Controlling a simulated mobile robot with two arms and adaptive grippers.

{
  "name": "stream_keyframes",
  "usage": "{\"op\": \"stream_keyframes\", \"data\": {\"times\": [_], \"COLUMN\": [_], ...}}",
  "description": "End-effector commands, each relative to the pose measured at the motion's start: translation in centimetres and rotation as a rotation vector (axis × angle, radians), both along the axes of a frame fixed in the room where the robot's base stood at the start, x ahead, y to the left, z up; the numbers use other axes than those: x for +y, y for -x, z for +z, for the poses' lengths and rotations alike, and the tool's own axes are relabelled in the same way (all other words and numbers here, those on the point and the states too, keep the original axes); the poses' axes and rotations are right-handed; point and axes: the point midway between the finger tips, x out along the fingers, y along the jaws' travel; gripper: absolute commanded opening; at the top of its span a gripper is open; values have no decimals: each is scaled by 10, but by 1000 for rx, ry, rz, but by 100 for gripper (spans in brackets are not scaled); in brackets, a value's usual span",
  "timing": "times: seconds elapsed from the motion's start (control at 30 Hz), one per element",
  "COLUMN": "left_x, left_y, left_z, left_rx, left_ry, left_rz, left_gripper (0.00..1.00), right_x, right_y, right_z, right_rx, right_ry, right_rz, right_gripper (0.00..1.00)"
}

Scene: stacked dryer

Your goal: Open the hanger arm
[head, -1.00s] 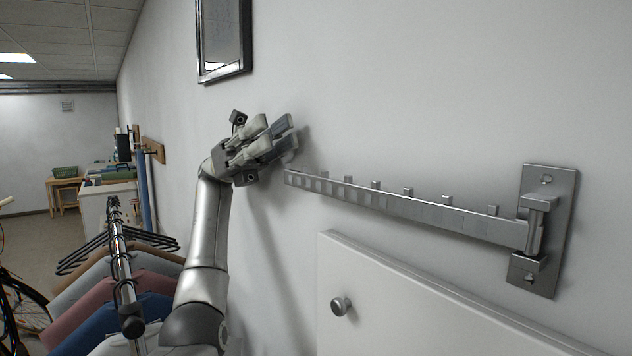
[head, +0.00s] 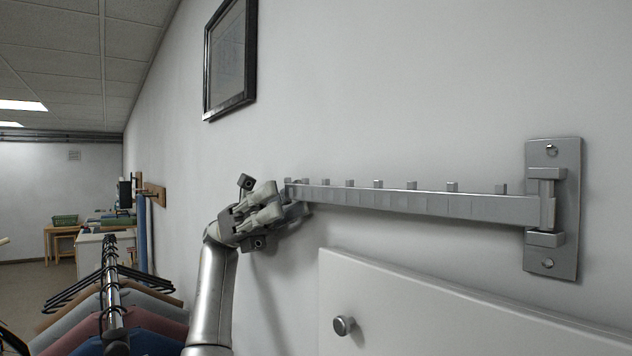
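The hanger arm (head: 420,203) is a grey metal bar with several small pegs along its top. It lies close along the white wall and is hinged at its right end to a metal wall bracket (head: 566,210). My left gripper (head: 290,207) is at the bar's free left end. Its fingers overlap that end in the picture. I cannot tell whether they touch the bar or how far apart they are. My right gripper is not in view.
A white cabinet panel with a round knob (head: 343,325) stands below the bar. A clothes rail with hangers and garments (head: 140,310) is at the lower left. A framed picture (head: 230,60) hangs above the gripper. The wall above the bar is clear.

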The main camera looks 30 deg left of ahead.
Motion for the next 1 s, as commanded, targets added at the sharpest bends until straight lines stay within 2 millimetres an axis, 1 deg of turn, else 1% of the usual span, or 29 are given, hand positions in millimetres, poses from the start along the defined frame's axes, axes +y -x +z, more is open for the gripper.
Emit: {"op": "stream_keyframes", "data": {"times": [0.1, 0.3, 0.5, 0.67, 0.93, 0.97, 1.0], "left_x": [-18, -46, -68, -75, -76, -76, -76], "left_y": [5, 14, 21, 23, 23, 23, 23], "left_z": [10, 23, 32, 33, 33, 33, 33], "left_rx": [-1, -2, -1, 0, 2, 1, 0], "left_ry": [-1, 0, 1, 1, 1, 1, 1], "left_rz": [-2, -1, -1, -1, 1, 1, 0], "left_gripper": [29, 29, 29, 29, 29, 27, 22], "right_x": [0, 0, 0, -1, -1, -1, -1], "right_y": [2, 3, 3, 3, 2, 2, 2], "right_z": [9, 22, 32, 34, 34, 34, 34], "right_rx": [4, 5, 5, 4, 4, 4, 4], "right_ry": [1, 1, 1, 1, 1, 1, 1], "right_rz": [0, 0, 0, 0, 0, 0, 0], "right_gripper": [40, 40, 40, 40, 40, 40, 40]}}
